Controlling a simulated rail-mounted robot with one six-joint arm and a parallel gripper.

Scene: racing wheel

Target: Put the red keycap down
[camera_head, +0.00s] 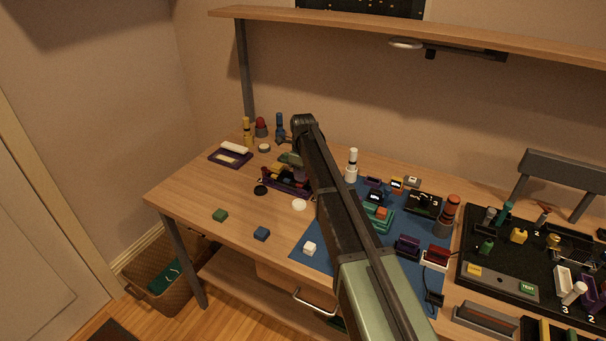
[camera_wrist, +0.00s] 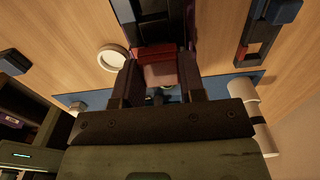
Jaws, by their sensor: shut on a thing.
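My gripper (camera_wrist: 160,84) shows in the wrist view with a dark finger on each side of the red keycap (camera_wrist: 160,72), shut on it. The keycap shows a red upper edge and a paler, pinkish face. Just beyond it in that view is a dark tray or holder (camera_wrist: 158,32); I cannot tell whether the keycap touches it. In the head view my arm hides the keycap and most of the gripper. A purple rack (camera_head: 273,182) with small coloured pieces stands beside the arm there.
Green (camera_head: 220,215), blue (camera_head: 261,233) and white (camera_head: 309,248) keycaps lie near the table's front. A white disc (camera_head: 299,204) and a black disc (camera_head: 260,190) lie near the rack. Bottles stand at the back. The table's left front is mostly clear.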

